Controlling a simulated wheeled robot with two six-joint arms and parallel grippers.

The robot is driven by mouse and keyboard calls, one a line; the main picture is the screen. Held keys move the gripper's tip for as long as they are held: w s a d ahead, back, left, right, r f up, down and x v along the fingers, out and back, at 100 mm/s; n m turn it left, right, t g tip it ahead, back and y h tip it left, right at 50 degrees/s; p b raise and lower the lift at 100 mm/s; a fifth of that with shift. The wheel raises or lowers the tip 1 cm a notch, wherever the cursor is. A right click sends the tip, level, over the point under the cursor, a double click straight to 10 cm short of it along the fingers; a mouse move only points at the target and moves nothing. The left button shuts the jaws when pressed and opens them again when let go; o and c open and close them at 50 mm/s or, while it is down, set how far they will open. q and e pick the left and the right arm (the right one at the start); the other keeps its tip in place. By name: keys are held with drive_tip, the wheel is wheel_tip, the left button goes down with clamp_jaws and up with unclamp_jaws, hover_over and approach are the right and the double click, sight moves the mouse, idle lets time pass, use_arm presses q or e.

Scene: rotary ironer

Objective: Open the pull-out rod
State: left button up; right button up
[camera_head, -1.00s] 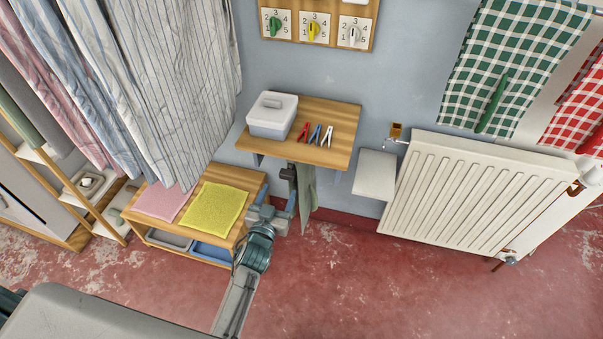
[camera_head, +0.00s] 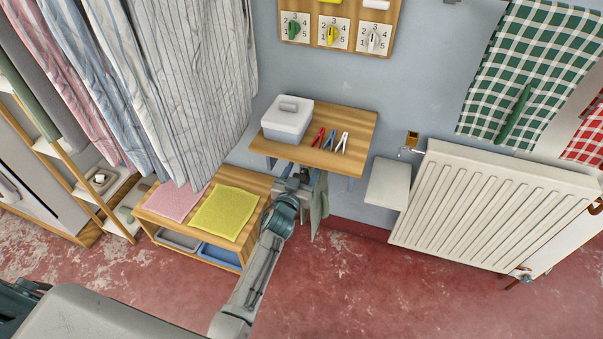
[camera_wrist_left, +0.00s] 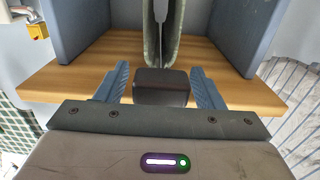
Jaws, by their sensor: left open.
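A small wooden wall shelf (camera_head: 352,128) has a grey-green cloth (camera_head: 320,207) hanging below its front edge. In the left wrist view, a dark block-shaped handle (camera_wrist_left: 161,84) sits under the shelf in front of the hanging cloth (camera_wrist_left: 163,35); I take it to be the end of the pull-out rod. My left gripper (camera_head: 306,180) is just below the shelf's front edge. In the wrist view its open fingers (camera_wrist_left: 160,76) stand on either side of the handle, with narrow gaps. The rod's length is hidden, and the gripper covers the handle in the head view.
A grey-white box (camera_head: 287,124) and red, blue and white pegs (camera_head: 330,140) lie on the shelf. Shelf brackets (camera_wrist_left: 78,40) flank the handle. A low bench (camera_head: 246,240) with pink and yellow cloths stands left, a radiator (camera_head: 490,205) right. Red floor is open in front.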

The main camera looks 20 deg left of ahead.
use_arm(q)
clamp_jaws()
drive_tip(key=shift+s, duration=0.45)
drive_tip(key=s+p, duration=0.4)
drive_tip(key=s, duration=1.8)
drive_tip(key=shift+s+a, duration=0.2)
drive_tip(key=shift+a, duration=0.2)
use_arm(e)
drive_tip(key=s+r, duration=0.2)
drive_tip(key=s, duration=0.1)
use_arm(q)
unclamp_jaws()
